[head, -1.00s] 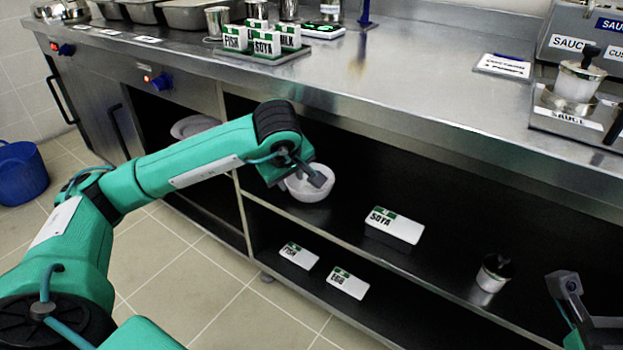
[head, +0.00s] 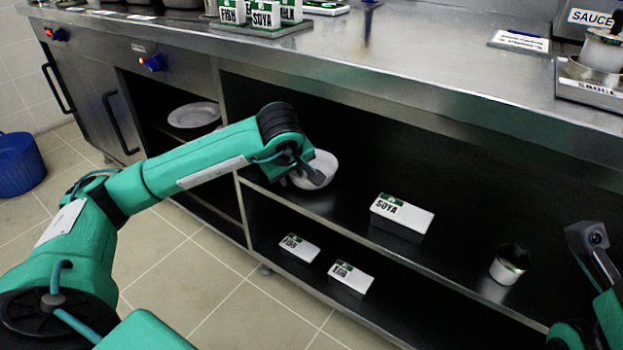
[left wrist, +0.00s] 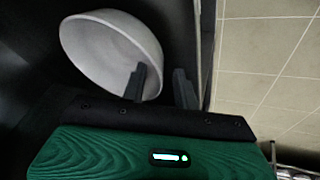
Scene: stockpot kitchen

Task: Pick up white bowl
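The white bowl (head: 322,165) sits on the upper shelf under the counter, near the shelf's left end and front edge. My left gripper (head: 308,177) is at the bowl and hides part of it in the head view. In the left wrist view, the bowl (left wrist: 105,50) shows with its opening tilted in the picture. The left gripper (left wrist: 161,86) is open there. One finger overlaps the bowl near its rim and the other is outside it, with a gap beside the rim. My right gripper (head: 600,262) is partly visible at the right edge; its finger gap is unclear.
A SOYA box (head: 402,213) and a metal container (head: 510,264) stand farther right on the same shelf. Two labelled boxes, one (head: 299,247) and another (head: 350,278), lie below. A plate (head: 194,115) is in the left compartment. The counter (head: 400,70) overhangs the shelf.

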